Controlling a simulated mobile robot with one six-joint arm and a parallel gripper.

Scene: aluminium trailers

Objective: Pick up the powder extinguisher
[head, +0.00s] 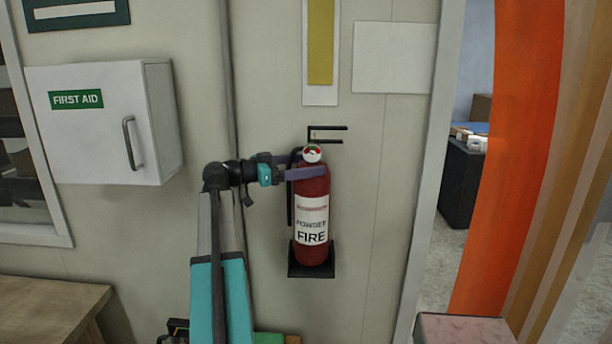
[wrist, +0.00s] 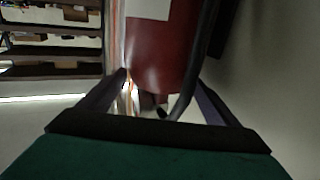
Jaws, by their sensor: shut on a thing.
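The red powder extinguisher (head: 312,217) stands upright against the wall in the head view, on a small black bracket (head: 311,271). It has a white label, a round gauge and black handles at the top, and a black hose on its left side. My gripper (head: 308,172) reaches it from the left, with its purple fingers around the upper body just below the gauge. In the wrist view the red body (wrist: 162,55) lies between the two fingers of my gripper (wrist: 165,85), and the dark hose crosses in front of it. The gripper is shut on the extinguisher.
A white first aid cabinet (head: 105,125) hangs on the wall at left, above a wooden bench (head: 45,308). A doorway with an orange strip (head: 515,150) is at right. A pinkish block (head: 462,329) stands at the bottom right.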

